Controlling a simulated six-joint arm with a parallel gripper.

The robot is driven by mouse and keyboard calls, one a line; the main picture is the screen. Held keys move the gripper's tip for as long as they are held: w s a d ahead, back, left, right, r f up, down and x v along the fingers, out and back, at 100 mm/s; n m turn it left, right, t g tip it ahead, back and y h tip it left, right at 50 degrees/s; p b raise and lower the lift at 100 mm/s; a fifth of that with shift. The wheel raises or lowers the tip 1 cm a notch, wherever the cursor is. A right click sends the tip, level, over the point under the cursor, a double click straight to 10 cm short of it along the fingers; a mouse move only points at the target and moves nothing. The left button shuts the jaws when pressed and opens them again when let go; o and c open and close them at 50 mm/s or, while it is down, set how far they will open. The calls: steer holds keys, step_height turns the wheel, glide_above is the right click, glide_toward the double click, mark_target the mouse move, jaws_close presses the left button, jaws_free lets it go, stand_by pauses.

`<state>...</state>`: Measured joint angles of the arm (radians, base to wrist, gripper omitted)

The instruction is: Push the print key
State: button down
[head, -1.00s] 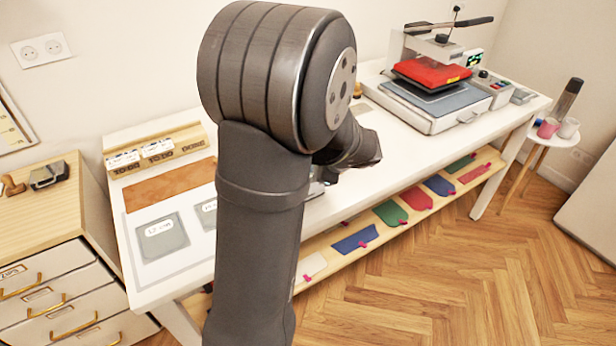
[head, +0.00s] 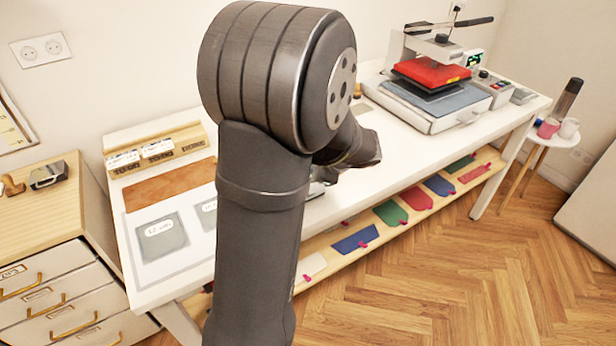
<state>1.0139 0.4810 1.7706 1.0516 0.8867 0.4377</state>
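No print key can be made out in the head view. A control box (head: 494,88) with small knobs or buttons stands at the right side of the heat press (head: 432,72); its markings are too small to read. My arm fills the middle of the view. Its wrist reaches over the white table (head: 395,135), behind the upper link.
A wooden rack (head: 158,150) with labelled cards, a brown mat (head: 170,183) and grey labelled squares (head: 163,238) lie on the left of the table. Coloured pieces lie on the shelf (head: 330,255) below. A drawer cabinet (head: 55,285) stands left. A stool (head: 545,137) holds cups.

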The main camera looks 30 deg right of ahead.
steer(key=shift+f, duration=0.15)
steer(key=shift+f, duration=0.25)
steer(key=shift+f, duration=0.4)
stand_by(0.5)
stand_by(0.4)
steer(key=shift+r, duration=0.85)
steer(key=shift+r, duration=2.5)
